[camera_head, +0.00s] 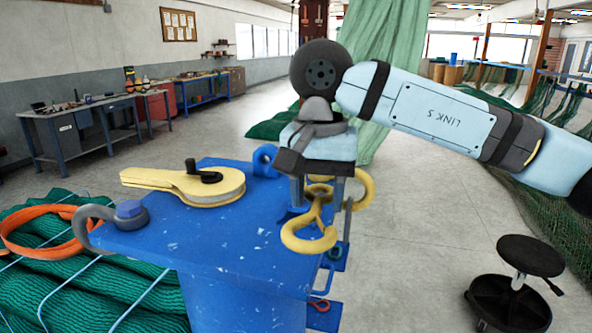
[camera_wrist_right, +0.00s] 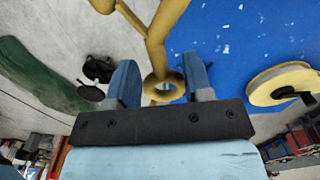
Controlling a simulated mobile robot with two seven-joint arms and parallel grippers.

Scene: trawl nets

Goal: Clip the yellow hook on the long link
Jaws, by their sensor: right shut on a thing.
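The yellow hook (camera_head: 310,241) is in my right gripper (camera_head: 318,196) at the right end of the blue bench top. It has a large curved loop low at the front and another curve on the right. In the right wrist view, its small ring (camera_wrist_right: 163,87) sits between the two fingers of my right gripper (camera_wrist_right: 160,82), and its shank runs up out of the picture. A thin grey upright piece (camera_head: 347,222) stands just right of the hook; I cannot tell whether it is the long link. My left gripper is not in view.
The blue bench (camera_head: 225,255) bears a yellow block (camera_head: 192,186) with a black knob and a blue lug at the back. A grey hook (camera_head: 88,225) projects at its left. An orange strap lies on green netting. A black stool (camera_head: 530,256) stands right; floor between is clear.

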